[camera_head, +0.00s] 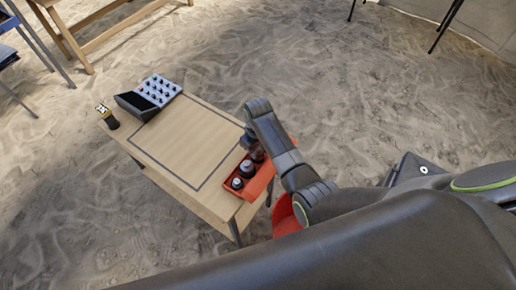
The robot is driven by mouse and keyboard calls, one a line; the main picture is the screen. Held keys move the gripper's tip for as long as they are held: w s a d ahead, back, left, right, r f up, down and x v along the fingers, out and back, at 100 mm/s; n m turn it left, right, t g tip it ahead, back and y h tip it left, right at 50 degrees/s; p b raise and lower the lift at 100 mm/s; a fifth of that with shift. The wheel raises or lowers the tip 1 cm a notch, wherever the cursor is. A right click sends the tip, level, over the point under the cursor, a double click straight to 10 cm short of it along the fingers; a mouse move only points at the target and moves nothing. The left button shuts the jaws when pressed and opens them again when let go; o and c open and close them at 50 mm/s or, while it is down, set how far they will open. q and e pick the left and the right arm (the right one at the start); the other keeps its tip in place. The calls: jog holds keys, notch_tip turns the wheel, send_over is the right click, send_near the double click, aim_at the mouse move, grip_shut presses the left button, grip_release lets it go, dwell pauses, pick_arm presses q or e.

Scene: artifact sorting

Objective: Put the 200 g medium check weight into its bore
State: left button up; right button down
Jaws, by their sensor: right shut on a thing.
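An orange-red block or tray (260,184) lies along the right edge of the small wooden table. Dark round weights or bores show in it: a small dark one (237,183) at the near end, and a larger dark one with a lighter top (247,168) beside it. My right arm reaches over the block's far end. My right gripper (249,139) points down there, shut on a check weight that its own body mostly hides. I cannot tell its size, or whether it touches the block. My left gripper is out of view.
On the wooden table (180,145), a dark rectangle outlines a clear middle. A dark cylinder with a yellow and white top (107,117) stands at the left corner. Sandy floor surrounds the table.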

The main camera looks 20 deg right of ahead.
jog(key=shift+f, duration=0.5)
jog(key=c, duration=1.1)
grip_release()
jog(key=shift+r, duration=0.1)
notch_tip(320, 180, up, 13)
jog(key=p, duration=0.1)
jog(key=shift+s, duration=0.15)
